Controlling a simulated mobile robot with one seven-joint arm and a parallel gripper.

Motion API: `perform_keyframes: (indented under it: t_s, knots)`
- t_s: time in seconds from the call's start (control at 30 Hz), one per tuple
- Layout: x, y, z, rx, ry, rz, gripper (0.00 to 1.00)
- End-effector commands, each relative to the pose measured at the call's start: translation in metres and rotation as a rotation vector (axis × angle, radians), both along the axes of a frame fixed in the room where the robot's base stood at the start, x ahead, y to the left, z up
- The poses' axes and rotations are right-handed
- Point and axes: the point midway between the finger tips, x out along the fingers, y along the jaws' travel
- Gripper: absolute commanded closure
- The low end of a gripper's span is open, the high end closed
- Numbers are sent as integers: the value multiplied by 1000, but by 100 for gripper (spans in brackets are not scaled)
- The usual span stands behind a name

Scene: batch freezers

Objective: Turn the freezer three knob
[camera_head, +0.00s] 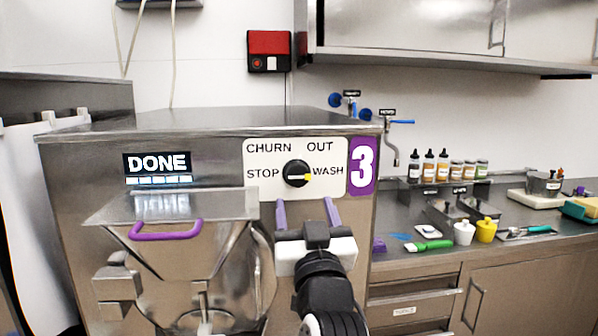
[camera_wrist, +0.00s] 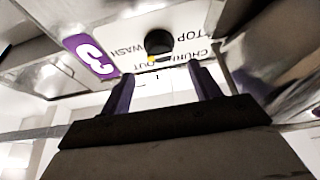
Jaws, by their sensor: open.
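The freezer three knob (camera_head: 296,174) is black and round with a yellow-tipped pointer. It sits on a white panel (camera_head: 262,190) lettered CHURN, OUT, STOP and WASH. In the head view the yellow tip points right, towards WASH. A purple label with a 3 (camera_head: 362,167) is right of the panel. My gripper (camera_head: 306,212) is open and empty, its two purple fingers below the knob in the head view. In the wrist view the knob (camera_wrist: 158,42) shows beyond the gap between the fingers (camera_wrist: 158,80), apart from them. The panel appears upside down there.
A DONE display (camera_head: 157,165) and a hopper lid with a purple handle (camera_head: 166,230) are left of the panel. A counter to the right holds bottles (camera_head: 429,166), a yellow cup (camera_head: 486,230) and a green-handled tool (camera_head: 430,245).

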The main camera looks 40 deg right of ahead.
Motion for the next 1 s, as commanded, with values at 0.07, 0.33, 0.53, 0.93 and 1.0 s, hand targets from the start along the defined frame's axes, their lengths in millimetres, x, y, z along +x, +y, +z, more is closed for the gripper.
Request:
perform_keyframes:
  t_s: [0.07,0.33,0.53,0.93,1.0]
  knots:
    - [15,-8,11,1,0,4,38]
    - [51,-31,27,0,0,1,38]
    - [61,-37,30,-1,-1,1,38]
    - [62,-38,30,-1,-1,0,53]
    - [62,-38,30,-1,-1,0,63]
